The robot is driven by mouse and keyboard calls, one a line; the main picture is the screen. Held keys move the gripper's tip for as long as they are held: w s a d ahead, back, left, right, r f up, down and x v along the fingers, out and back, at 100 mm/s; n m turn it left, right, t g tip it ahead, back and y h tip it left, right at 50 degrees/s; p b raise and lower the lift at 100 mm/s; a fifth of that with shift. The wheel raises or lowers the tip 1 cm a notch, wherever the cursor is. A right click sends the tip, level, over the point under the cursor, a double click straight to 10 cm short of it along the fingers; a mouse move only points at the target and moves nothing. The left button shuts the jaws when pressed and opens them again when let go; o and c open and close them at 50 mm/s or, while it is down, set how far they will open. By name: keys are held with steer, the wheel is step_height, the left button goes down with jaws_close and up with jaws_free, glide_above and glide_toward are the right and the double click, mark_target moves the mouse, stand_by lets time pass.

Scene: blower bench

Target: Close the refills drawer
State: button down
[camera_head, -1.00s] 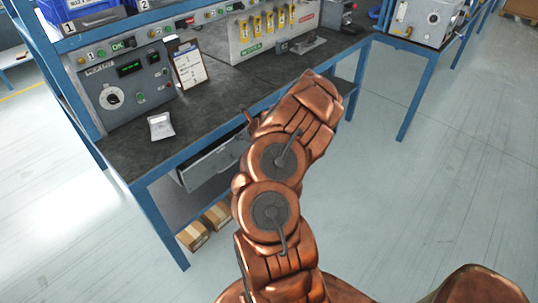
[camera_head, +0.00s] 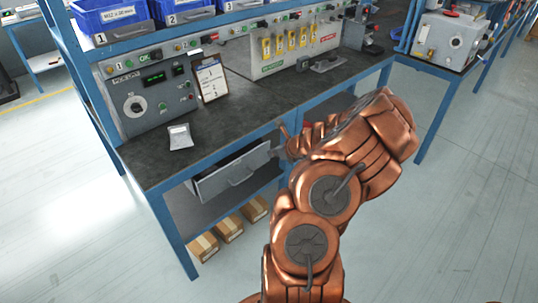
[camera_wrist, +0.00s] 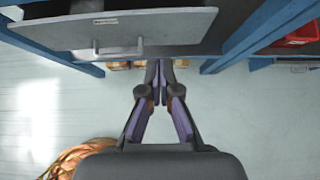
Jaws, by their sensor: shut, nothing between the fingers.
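The refills drawer (camera_head: 232,172) is a grey drawer under the dark bench top, pulled partly out, with its dark inside showing. Its front panel with a bar handle fills the upper left of the wrist view (camera_wrist: 185,27). My gripper (camera_wrist: 160,64) is shut and empty, its fingertips close to the panel's edge, to the right of the handle. I cannot tell whether they touch the panel. In the head view my gripper (camera_head: 280,150) is near the right end of the drawer front, partly hidden by my arm.
The workbench (camera_head: 215,124) carries a control panel (camera_head: 150,97), a clipboard (camera_head: 211,80) and a small tray (camera_head: 180,137). Cardboard boxes (camera_head: 229,229) sit on the lower level. A blue bench leg (camera_head: 172,236) stands left of the drawer. The floor in front is clear.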

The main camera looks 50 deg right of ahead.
steer(key=shift+v, duration=1.1)
steer(key=c, duration=1.8)
jaws_free()
steer(key=shift+s, duration=0.15)
steer(key=shift+o, duration=0.7)
steer(key=shift+a+b, duration=0.1)
steer(key=shift+b, duration=0.2)
steer(key=o, duration=0.5)
steer(key=f+n+b, duration=0.1)
steer(key=b, duration=0.1)
steer(key=w+f+n+b, duration=0.1)
steer(key=f+b, duration=0.1)
steer(key=b, duration=0.1)
steer(key=shift+a+t, duration=0.1)
steer(key=shift+t, duration=0.3)
steer(key=shift+c, duration=0.2)
steer(key=n+t+y+b, duration=0.55)
steer(key=n+b, duration=1.45)
steer(key=b, duration=1)
glide_toward(245, 178)
steer(key=w, duration=0.3)
steer(key=shift+g, duration=0.35)
steer(key=shift+a+b+x, duration=0.15)
steer(key=shift+b+x, duration=0.35)
steer(key=shift+x, duration=1.4)
steer(key=shift+a+b+x, duration=0.1)
steer(key=shift+b+x, duration=0.35)
steer(key=shift+x, duration=1.45)
steer(key=shift+s+f, duration=0.1)
steer(key=shift+f, duration=0.1)
